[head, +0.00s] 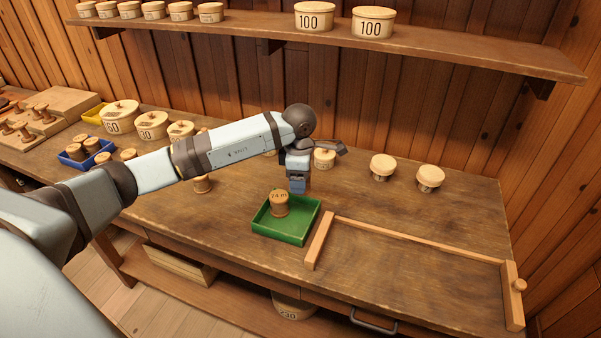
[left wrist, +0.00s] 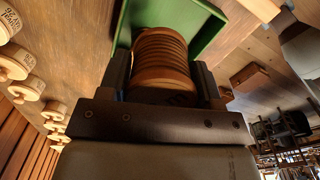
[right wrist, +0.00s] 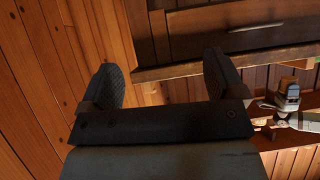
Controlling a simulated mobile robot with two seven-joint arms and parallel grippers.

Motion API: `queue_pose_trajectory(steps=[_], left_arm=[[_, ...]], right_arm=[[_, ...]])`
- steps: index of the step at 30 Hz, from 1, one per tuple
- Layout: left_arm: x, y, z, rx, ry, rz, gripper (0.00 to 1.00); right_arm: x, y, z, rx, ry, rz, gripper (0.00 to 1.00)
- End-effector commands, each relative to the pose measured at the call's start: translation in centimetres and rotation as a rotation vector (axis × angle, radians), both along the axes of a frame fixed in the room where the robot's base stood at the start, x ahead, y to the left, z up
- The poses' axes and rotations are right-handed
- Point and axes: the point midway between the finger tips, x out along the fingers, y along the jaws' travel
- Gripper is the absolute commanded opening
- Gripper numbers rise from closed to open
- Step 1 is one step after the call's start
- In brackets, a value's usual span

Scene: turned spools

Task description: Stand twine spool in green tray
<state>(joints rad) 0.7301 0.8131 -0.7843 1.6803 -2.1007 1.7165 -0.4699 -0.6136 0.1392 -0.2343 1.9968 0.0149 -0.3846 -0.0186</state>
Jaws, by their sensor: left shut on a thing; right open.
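My right gripper (right wrist: 165,82) is open and empty in the right wrist view, and outside the head view.
A wooden rail frame (head: 420,240) lies right of the tray. Two lidded knobs (head: 383,166) stand at the back right. A blue tray (head: 84,152) of spools and several round boxes (head: 119,116) are at the left. A shelf (head: 440,56) runs above the bench.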

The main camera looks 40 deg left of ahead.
Motion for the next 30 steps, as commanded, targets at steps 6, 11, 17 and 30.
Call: queue_pose_trajectory(steps=[6,11,17,30], left_arm=[[0.0,0.0,-0.8,0.0,0.001,0.0,0.34],[-0.1,-0.1,-2.1,-0.001,0.003,-0.001,0.34],[-0.1,0.0,-4.4,0.0,0.001,0.0,0.34],[0.0,0.0,-9.6,0.0,0.0,0.0,0.34]], right_arm=[[0.0,0.0,-0.4,0.0,0.002,-0.001,0.88],[0.0,0.1,-1.0,0.005,0.006,-0.003,0.88],[0.1,0.2,-1.8,0.014,0.013,-0.007,0.88],[0.5,0.5,-4.1,0.04,0.034,-0.022,0.88]])
